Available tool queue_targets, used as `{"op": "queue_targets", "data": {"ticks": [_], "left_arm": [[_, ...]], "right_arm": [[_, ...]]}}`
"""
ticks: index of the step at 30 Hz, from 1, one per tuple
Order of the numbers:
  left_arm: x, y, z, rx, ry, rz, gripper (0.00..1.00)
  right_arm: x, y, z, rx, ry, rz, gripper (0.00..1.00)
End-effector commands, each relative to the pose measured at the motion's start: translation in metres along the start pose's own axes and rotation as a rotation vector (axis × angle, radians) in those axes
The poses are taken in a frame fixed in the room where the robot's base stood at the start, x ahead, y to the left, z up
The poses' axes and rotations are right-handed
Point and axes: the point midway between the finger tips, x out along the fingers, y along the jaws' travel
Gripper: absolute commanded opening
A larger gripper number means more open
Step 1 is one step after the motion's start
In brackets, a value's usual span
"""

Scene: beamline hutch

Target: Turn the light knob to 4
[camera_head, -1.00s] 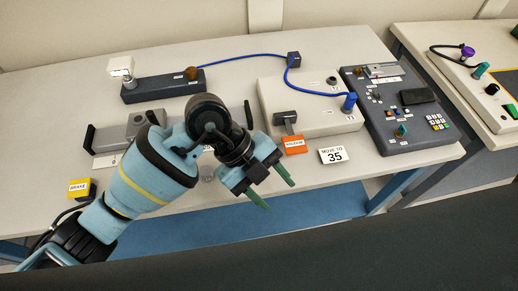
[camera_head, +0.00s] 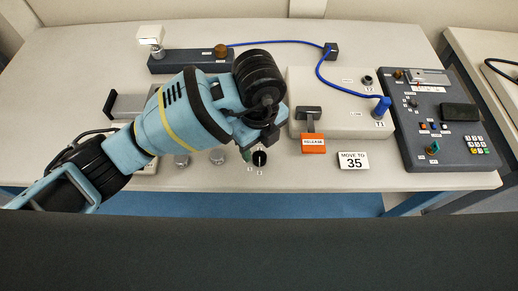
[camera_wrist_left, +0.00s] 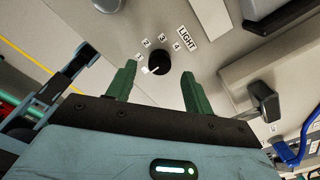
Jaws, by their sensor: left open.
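The light knob is a small black round knob (camera_wrist_left: 158,62) on the pale bench top, ringed by small number tags with a LIGHT label (camera_wrist_left: 187,38) beside the 4 tag (camera_wrist_left: 177,46). A pale mark shows on its lower-left side in the left wrist view, away from the 4. In the head view the knob (camera_head: 259,158) sits near the bench's front edge, beside my gripper. My left gripper (camera_wrist_left: 158,72) is open, its two green fingers apart on either side of the knob in the wrist picture. I see no contact. In the head view my wrist hides most of the fingers. My right gripper is out of view.
An orange-tagged lever (camera_head: 313,140) and a MOVE TO 35 card (camera_head: 353,160) lie right of the knob. A pale box with a blue plug (camera_head: 382,106) and a dark control panel (camera_head: 430,150) stand further right. Round grey knobs (camera_head: 217,157) are to the left.

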Motion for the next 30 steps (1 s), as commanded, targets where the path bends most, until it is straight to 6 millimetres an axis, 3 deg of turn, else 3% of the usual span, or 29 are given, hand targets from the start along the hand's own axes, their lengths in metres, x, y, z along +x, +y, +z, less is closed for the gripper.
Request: {"op": "queue_targets", "data": {"ticks": [7,18,28,30], "left_arm": [[0.029,0.0,0.0,0.0,0.002,0.0,0.52],[0.034,0.0,0.0,0.001,0.0,-0.001,0.52],[0.034,0.0,0.0,0.001,0.001,-0.001,0.1],[0.034,0.0,0.0,0.002,0.001,-0.001,0.07]], "right_arm": [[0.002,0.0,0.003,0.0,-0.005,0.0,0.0],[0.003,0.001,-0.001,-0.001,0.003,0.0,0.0],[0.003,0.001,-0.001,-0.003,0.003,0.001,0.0],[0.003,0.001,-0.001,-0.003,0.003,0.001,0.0]]}}
